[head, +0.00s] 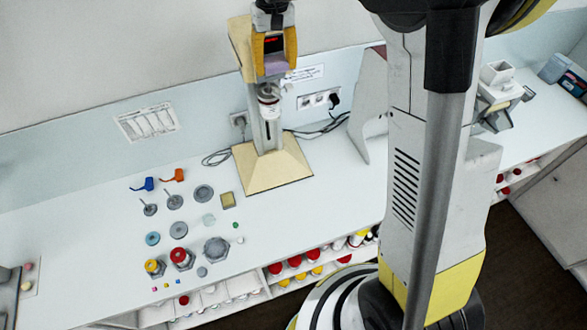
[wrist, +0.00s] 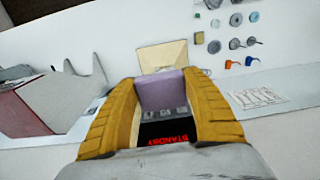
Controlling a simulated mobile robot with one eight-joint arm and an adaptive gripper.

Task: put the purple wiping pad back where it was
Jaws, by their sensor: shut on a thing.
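The purple wiping pad (head: 274,63) is between the two yellow fingers of my gripper (head: 275,70), which is shut on it. In the wrist view the pad (wrist: 160,92) spans the gap between the fingertips (wrist: 161,80). The pad is up in front of the upper part of the beige stand machine (head: 240,45). Whether the pad touches the machine cannot be told. The machine's beige base (head: 272,170) stands on the white bench.
Several lids, caps and small parts, such as a grey disc (head: 204,193) and a yellow-beige block (head: 227,200), lie on the bench (head: 335,215) left of the machine. Cables (head: 217,157) run behind it. A shelf of red-topped jars (head: 275,268) is below the front edge.

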